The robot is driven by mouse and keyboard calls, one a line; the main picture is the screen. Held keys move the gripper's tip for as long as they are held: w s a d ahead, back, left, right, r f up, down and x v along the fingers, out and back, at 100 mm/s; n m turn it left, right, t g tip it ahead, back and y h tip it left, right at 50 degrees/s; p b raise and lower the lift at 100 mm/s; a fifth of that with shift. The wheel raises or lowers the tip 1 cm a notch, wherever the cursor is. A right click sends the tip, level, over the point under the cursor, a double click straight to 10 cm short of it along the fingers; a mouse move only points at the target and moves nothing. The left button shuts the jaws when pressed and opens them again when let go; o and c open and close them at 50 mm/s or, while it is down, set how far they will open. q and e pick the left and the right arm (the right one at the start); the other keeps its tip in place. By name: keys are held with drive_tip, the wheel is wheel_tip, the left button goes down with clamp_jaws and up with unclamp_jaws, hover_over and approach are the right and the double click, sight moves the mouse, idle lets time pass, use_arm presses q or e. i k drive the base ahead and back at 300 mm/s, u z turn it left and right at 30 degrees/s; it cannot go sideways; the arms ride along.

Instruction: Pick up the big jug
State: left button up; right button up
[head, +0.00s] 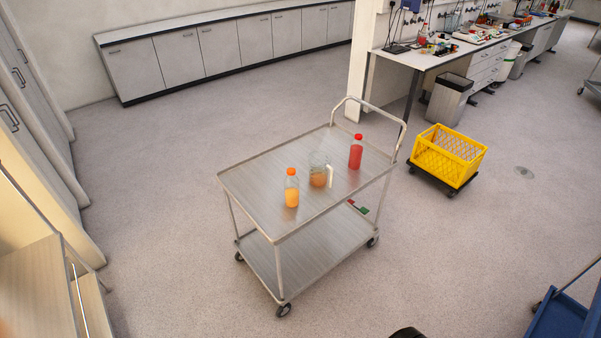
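The big jug (318,176) is clear with a pale handle on its right side and some orange-brown liquid low inside. It stands upright on the top shelf of a metal trolley (255,180). An orange juice bottle with an orange cap (291,190) stands to its left and nearer. A red juice bottle with a red cap (356,152) stands to its right and farther back. Neither of my grippers shows in the head view, and nothing touches the jug.
A yellow crate (449,157) on a dark dolly stands right of the trolley. A grey bin (449,98) stands by the lab bench (430,59). A blue cart (562,318) is at the lower right. Wooden furniture (38,290) is at the lower left. Floor around the trolley is mostly clear.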

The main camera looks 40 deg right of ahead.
sight(319, 163)
drive_tip(key=i, duration=2.85)
drive_tip(key=z, duration=2.6)
drive_tip(key=i, duration=0.5)
drive_tip(key=z, duration=0.05)
